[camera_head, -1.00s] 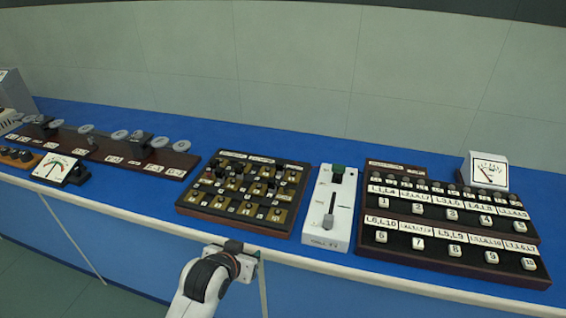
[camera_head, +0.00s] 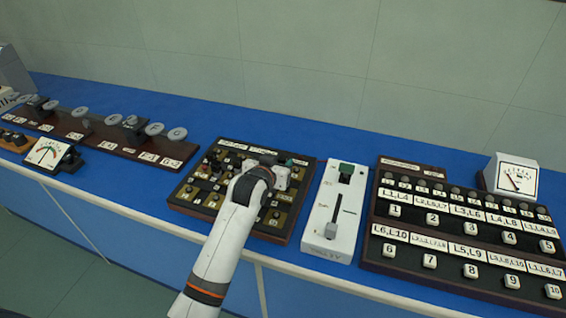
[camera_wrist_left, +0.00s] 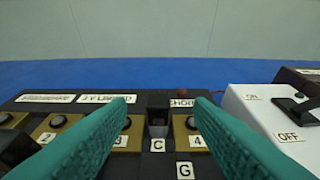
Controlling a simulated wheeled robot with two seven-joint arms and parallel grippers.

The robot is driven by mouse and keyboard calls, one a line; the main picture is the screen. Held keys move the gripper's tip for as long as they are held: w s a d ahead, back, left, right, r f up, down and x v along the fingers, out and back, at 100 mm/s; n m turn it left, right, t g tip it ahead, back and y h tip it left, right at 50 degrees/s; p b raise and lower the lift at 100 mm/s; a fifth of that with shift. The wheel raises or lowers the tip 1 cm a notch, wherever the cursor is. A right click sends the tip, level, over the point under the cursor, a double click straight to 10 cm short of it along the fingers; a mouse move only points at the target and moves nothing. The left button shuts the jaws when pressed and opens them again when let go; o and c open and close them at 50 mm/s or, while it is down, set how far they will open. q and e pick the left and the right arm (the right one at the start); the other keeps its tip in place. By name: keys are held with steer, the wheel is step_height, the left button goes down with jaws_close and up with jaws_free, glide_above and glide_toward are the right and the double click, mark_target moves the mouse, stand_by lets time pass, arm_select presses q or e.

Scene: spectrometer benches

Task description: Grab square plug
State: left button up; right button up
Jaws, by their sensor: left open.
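The plug panel (camera_head: 185,205) is a dark-framed board with brass plates and several black plugs, lying on the bench. My left gripper (camera_head: 284,163) is over the back right part of this panel, and its arm covers part of the board. In the left wrist view, a black square-topped plug (camera_wrist_left: 158,120) stands just behind the label C, between the two teal fingers. The fingers are open, one on each side of the plug, with gaps visible. I cannot tell how far down they reach beside it. In the head view the gripper hides this plug. My right gripper is not in view.
A white switch box (camera_head: 320,200) stands close to the right of the panel. A dark board with numbered buttons (camera_head: 450,235) and a white meter (camera_head: 515,177) are farther right. A brown board with grey discs (camera_head: 100,142) lies left. Blue bench (camera_head: 290,125) is clear behind the panel.

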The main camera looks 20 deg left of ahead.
mark_target(283, 158)
arm_select(q)
steer(key=shift+x, duration=0.95)
steer(key=x, duration=0.3)
steer(key=shift+w+a+f+p, duration=0.1)
steer(key=shift+w+p, duration=0.05)
steer(key=shift+p, duration=0.2)
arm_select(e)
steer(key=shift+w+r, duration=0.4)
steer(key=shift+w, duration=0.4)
arm_select(q)
jaws_close()
